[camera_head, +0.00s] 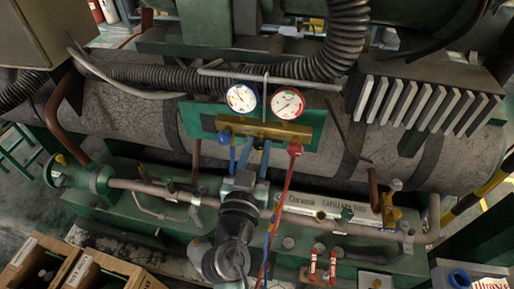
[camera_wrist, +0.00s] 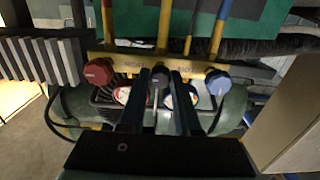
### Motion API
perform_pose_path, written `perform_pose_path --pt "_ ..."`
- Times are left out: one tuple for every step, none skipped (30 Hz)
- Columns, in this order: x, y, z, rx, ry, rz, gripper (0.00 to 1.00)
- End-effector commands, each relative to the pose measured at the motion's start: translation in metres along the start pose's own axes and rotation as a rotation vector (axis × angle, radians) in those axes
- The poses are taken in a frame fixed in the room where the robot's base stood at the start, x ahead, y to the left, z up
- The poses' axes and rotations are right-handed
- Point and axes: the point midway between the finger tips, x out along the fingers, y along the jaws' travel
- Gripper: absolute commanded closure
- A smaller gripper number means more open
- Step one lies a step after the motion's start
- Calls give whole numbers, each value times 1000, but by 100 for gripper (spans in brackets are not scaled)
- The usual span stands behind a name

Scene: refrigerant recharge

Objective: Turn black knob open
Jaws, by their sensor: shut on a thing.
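The brass manifold (camera_head: 262,129) is fixed on a green plate, with a blue-rimmed gauge (camera_head: 242,97) and a red-rimmed gauge (camera_head: 287,103) above it. Its red knob (camera_head: 295,148) and blue knob (camera_head: 223,138) are at its two ends. In the wrist view the red knob (camera_wrist: 97,72) is at left and the blue knob (camera_wrist: 218,81) at right. The black knob (camera_wrist: 159,77) is between them, partly covered by my fingers. My gripper (camera_wrist: 162,78) is shut on the black knob, with one finger on each side. In the head view my gripper (camera_head: 250,148) hides that knob.
Red and blue hoses (camera_head: 278,205) hang below the manifold beside my arm. A copper pipe (camera_head: 140,187) runs across the front. A ribbed black hose (camera_head: 345,40) curves above the gauges, and grey fins (camera_head: 420,105) stand at right. Wooden boxes (camera_head: 85,270) are at lower left.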

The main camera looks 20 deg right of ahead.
Motion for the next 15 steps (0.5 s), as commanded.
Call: perform_pose_path --pt "0 0 0 0 0 -1 100" --pt "0 0 0 0 0 -1 100" --pt "0 0 0 -2 0 -1 100" --pt "0 0 0 -4 0 -1 100" --pt "0 -1 0 -7 0 -1 100" --pt "0 -1 0 -13 0 -2 100" --pt "0 -1 0 -19 0 -2 100" --pt "0 -1 0 -26 0 -2 100" --pt "0 -1 0 -39 0 -2 100" --pt "0 -1 0 -50 0 -3 100" --pt "0 -1 0 -63 0 -2 100" --pt "0 -1 1 -83 0 -2 100" --pt "0 -1 1 -100 1 -2 100" --pt "0 -1 1 -118 1 -3 100" --pt "0 -2 1 -146 1 -3 100"
